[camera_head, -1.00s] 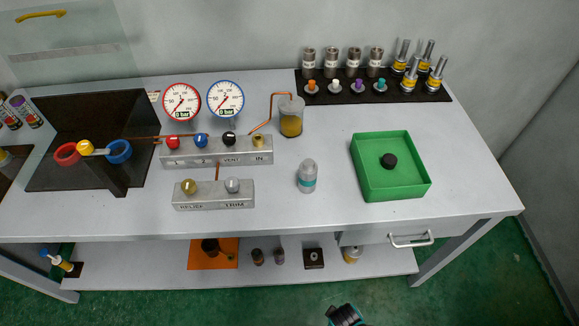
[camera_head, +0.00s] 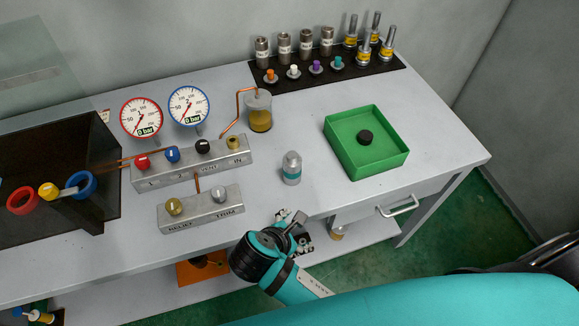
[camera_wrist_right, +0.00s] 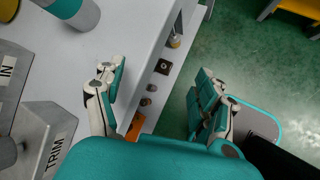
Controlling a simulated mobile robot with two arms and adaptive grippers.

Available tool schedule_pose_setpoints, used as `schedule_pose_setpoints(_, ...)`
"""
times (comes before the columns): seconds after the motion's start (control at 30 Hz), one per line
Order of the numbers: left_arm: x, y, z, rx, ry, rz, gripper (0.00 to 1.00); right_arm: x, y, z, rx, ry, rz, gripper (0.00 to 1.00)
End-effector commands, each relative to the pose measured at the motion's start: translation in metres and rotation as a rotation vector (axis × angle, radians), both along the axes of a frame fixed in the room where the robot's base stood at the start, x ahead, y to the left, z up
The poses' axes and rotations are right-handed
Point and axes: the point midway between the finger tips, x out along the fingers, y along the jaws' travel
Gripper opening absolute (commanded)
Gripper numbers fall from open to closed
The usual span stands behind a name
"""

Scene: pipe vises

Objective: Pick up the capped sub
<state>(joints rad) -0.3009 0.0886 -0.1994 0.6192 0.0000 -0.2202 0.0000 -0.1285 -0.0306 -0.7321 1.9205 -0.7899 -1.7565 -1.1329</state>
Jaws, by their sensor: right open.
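The capped sub, which I take to be the small grey cylinder with a domed top and a teal band (camera_head: 292,168), stands upright on the bench, left of the green tray. In the right wrist view, a grey cylinder with a teal band (camera_wrist_right: 77,14) shows at the top left, cut by the frame edge. My right gripper (camera_head: 294,226) is at the bench's front edge, below the cylinder in the head view and apart from it. In the wrist view its fingers (camera_wrist_right: 158,85) are spread wide with nothing between them. My left gripper is not in view.
The green tray (camera_head: 333,148) holds a black round piece (camera_head: 366,137). Left of the cylinder are a TRIM block (camera_head: 203,212) and a longer valve block (camera_head: 190,163). A jar (camera_head: 260,115) stands behind. A black rack (camera_head: 395,70) holds several fittings at the back.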

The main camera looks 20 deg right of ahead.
Motion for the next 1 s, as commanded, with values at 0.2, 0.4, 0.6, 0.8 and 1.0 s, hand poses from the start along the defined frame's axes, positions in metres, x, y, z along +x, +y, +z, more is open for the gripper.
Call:
schedule_pose_setpoints(0.2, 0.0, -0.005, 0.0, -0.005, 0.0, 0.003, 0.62, 0.027, 0.033, 0.043, -0.361, 0.009, 0.284, 0.72)
schedule_pose_setpoints(0.4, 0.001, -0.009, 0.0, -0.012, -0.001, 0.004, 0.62, 0.04, 0.057, 0.083, -0.673, 0.016, 0.444, 0.72)
schedule_pose_setpoints(0.6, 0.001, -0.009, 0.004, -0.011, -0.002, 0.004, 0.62, 0.055, 0.046, 0.082, -0.729, 0.023, 0.462, 0.72)
schedule_pose_setpoints(0.8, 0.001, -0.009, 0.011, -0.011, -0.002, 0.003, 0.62, 0.085, 0.018, 0.065, -0.727, 0.023, 0.46, 0.72)
schedule_pose_setpoints(1.0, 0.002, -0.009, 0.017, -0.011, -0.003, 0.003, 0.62, 0.111, -0.006, 0.05, -0.723, 0.023, 0.462, 0.72)
